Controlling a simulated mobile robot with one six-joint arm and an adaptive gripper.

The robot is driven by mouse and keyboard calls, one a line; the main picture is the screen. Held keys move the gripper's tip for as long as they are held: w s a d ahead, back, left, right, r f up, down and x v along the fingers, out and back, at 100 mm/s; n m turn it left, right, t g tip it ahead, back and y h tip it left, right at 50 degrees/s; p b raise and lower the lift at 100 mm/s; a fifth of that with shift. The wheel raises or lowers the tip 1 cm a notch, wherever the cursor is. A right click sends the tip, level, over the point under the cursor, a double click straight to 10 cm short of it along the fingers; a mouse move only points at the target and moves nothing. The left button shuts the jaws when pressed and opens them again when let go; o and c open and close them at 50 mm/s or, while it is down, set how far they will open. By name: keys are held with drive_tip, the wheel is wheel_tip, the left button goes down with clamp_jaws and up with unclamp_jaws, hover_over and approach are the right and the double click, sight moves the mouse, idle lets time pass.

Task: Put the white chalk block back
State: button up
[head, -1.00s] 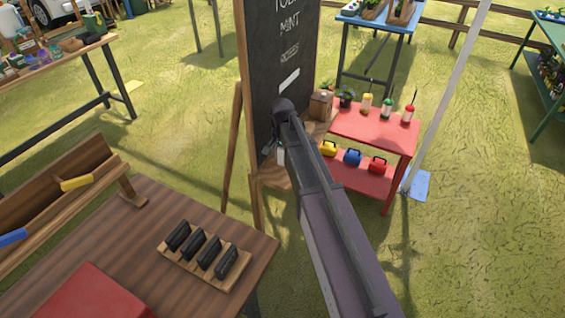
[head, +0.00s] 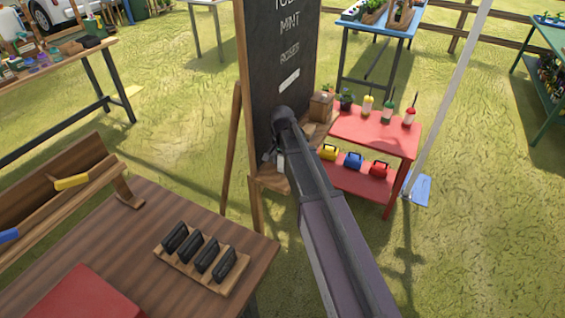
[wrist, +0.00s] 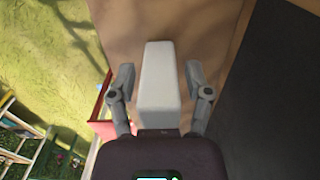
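The white chalk block (wrist: 160,85) lies between the two fingers of my gripper (wrist: 160,72) in the wrist view. A narrow gap shows on each side of it, so the fingers stand apart from it and are open. A brown wooden surface (wrist: 112,28) lies behind it. In the head view a small white piece (head: 281,162) shows beside my gripper, low at the front of the chalkboard (head: 268,70), just above its wooden ledge (head: 272,182). My arm hides part of this spot. Whether the block rests on the ledge is hard to tell.
A red table (head: 372,130) with bottles and small toolboxes stands right of the chalkboard. A brown table (head: 130,240) with a rack of black blocks (head: 201,259) is at the front left. A wooden box (head: 320,107) stands close beside the board.

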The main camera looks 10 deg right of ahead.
drive_tip(key=shift+r, duration=0.15)
idle(0.3)
wheel_tip(320, 180, up, 12)
drive_tip(key=p, duration=1.2)
idle(0.6)
drive_tip(key=s+d+n, duration=0.2)
drive_tip(key=s+n, duration=0.1)
drive_tip(key=s, duration=0.6)
drive_tip(key=s+d+n, duration=0.3)
drive_tip(key=s+n, duration=0.1)
drive_tip(key=s, duration=0.6)
drive_tip(key=shift+s+d, duration=0.15)
drive_tip(key=shift+s, duration=0.1)
